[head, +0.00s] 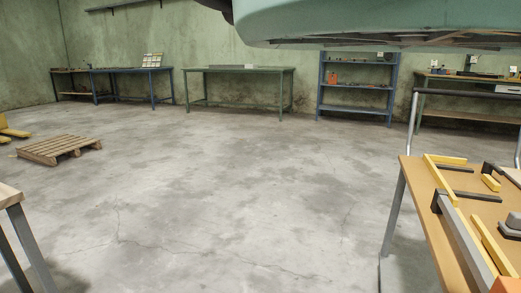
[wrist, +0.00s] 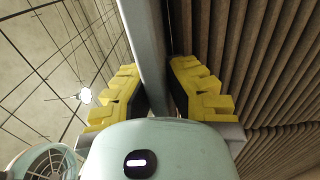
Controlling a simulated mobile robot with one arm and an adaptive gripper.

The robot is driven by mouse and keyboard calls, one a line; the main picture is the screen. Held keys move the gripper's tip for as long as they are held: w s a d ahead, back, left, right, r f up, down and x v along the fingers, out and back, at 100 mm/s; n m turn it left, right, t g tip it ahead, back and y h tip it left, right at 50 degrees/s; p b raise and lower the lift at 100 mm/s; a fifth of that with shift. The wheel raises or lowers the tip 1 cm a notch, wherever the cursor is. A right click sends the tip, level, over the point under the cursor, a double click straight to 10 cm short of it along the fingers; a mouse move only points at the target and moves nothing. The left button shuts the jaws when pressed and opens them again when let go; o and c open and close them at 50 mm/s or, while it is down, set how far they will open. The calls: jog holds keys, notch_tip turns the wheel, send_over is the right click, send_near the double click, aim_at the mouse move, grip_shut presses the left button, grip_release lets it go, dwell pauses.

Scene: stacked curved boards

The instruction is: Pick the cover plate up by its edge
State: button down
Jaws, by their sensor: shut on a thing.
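In the wrist view my gripper (wrist: 158,90) has its yellow ridged fingers closed from both sides on a grey, narrow strip. This strip (wrist: 147,45) looks like the cover plate seen along its edge. It runs from between the fingers up to the top of the picture. Its lower end is hidden behind my gripper's body. Brown, curved, ribbed boards (wrist: 240,60) fill the right side, close to the right finger; I cannot tell whether they touch the plate. My gripper and the plate cannot be made out in the head view.
In the head view, a wooden table (head: 418,200) with yellow and grey bars stands at the right. A pallet (head: 58,148) lies at left. Workbenches (head: 238,71) and a blue shelf (head: 357,89) line the back wall. The middle floor is clear.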

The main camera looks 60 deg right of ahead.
jog(key=shift+r, duration=0.2)
jog(key=shift+r+p, duration=2.05)
jog(key=shift+r, duration=0.35)
